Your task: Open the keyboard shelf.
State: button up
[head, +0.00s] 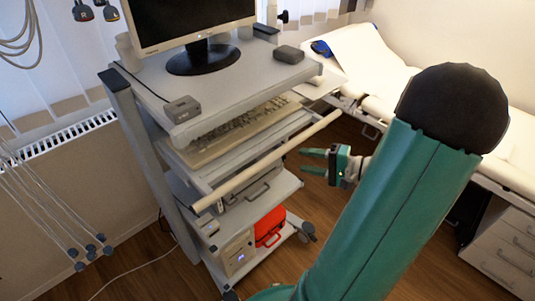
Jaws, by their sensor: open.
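The keyboard shelf (238,160) is a grey board beneath the top of a grey medical cart. A beige keyboard (240,130) lies on it, partly hidden under the cart top. A long pale bar (270,158) runs along the shelf's front side, sloping up to the right. How far the shelf is out is hard to tell. My gripper (303,161) is open and empty, its green fingers pointing left. In the picture it is just right of the bar's right half and appears apart from it.
A monitor (195,35) and small grey boxes stand on the cart top (235,85). Lower shelves hold a red case (270,227) and a white device (237,252). A bed (375,65) and a drawer cabinet (505,248) stand at right. Cables hang at left.

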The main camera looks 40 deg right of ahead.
jog(key=x, duration=1.2)
jog(key=shift+w, duration=0.2)
jog(key=shift+a+f, duration=0.1)
grip_shut()
